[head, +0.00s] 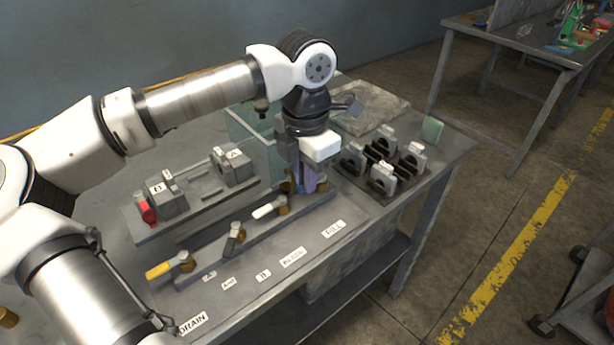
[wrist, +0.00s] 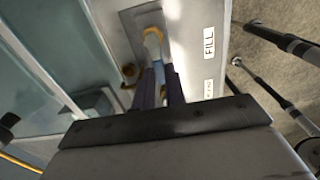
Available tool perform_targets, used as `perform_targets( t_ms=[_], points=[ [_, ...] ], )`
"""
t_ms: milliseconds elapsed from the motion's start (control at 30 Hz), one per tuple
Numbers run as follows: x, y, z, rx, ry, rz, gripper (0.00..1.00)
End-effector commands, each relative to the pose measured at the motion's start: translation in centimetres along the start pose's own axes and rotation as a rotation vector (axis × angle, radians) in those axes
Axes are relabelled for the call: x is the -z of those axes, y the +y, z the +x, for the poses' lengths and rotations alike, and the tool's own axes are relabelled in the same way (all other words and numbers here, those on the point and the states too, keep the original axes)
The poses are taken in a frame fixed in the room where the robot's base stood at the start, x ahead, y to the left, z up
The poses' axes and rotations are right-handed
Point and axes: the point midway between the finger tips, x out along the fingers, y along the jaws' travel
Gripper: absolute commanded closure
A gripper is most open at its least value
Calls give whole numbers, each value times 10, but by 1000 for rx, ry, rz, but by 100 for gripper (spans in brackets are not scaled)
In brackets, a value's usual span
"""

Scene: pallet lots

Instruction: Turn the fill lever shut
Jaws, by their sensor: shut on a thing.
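The fill lever is at the right end of the valve bar (head: 200,262), beside the FILL label (head: 334,229). My gripper (head: 309,184) points down over it and hides most of it in the head view. In the wrist view my gripper (wrist: 160,88) has its two dark fingers closed around the lever. The pale upper part of the fill lever (wrist: 152,46) shows between and beyond the fingertips, against a brass-coloured fitting. The lever's exact angle is hard to tell.
Along the bar are a white lever (head: 268,209), a grey lever (head: 236,233) and a yellow lever (head: 160,270). A red-handled valve (head: 147,213) stands by blocks marked A and B. A glass tank (head: 246,130) is behind my gripper; a dark rack (head: 381,168) is to its right.

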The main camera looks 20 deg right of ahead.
Motion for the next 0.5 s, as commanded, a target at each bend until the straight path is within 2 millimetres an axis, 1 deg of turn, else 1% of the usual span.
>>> perform_targets(
  t_ms=[367, 400, 500],
  points=[
    [0, 0, 0, -1, 0, 7, 100],
    [0, 0, 0, -1, 0, 7, 86],
    [0, 0, 0, -1, 0, 7, 73]
  ],
)
